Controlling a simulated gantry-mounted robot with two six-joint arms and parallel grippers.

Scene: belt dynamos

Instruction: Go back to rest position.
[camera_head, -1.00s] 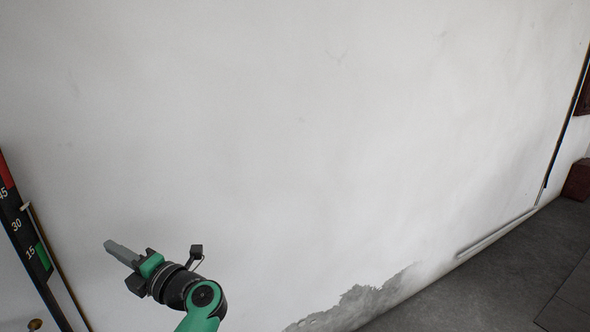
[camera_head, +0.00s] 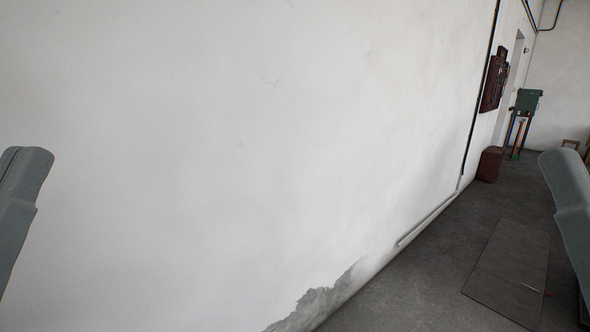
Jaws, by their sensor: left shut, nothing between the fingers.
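The grey fingers of my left gripper (camera_head: 26,168) stand upright at the left edge of the head view, close to the camera. They are shut and nothing shows between them. The rest of that gripper and its arm is out of frame. A similar grey part, which looks like my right gripper (camera_head: 566,185), comes in at the right edge. Only a slice of it shows, so its opening cannot be told. Both stand apart, one on each side of the view.
A bare white wall (camera_head: 240,140) fills most of the view. Dark grey floor (camera_head: 420,290) with a flat plate (camera_head: 508,270) lies at lower right. A dark red box (camera_head: 490,163), a wall board (camera_head: 494,80) and a green stand (camera_head: 528,100) are farther back.

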